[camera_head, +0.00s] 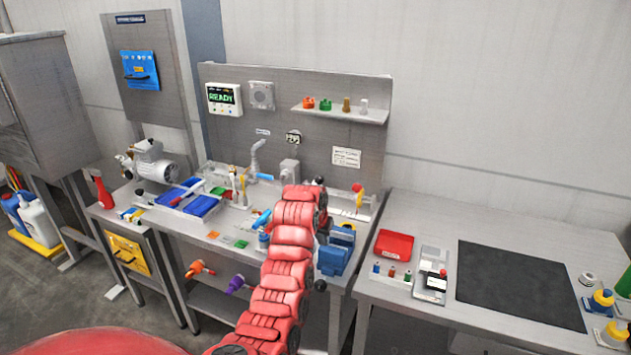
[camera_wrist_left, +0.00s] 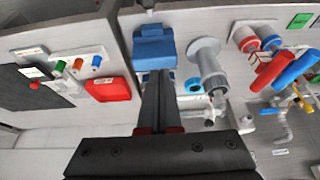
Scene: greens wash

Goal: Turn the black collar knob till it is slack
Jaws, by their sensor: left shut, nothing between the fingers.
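My red left arm rises through the middle of the head view, in front of the bench; its fingers are hard to make out there. In the left wrist view my left gripper (camera_wrist_left: 160,82) is shut and empty, its dark fingers pointing at a blue block-shaped device (camera_wrist_left: 152,48). This device also shows beside the arm in the head view (camera_head: 334,258). A grey flanged cylinder (camera_wrist_left: 207,58) stands right of the fingers, with a small dark round part (camera_wrist_left: 217,92) at its end. I cannot tell for sure whether this is the black collar knob. My right gripper is not in view.
Blue trays (camera_head: 202,205) and grey taps stand left of my arm. A red case (camera_head: 393,245) and a black mat (camera_head: 519,284) lie on the right bench. Orange (camera_head: 200,268) and purple (camera_head: 237,283) handles stick out at the bench front.

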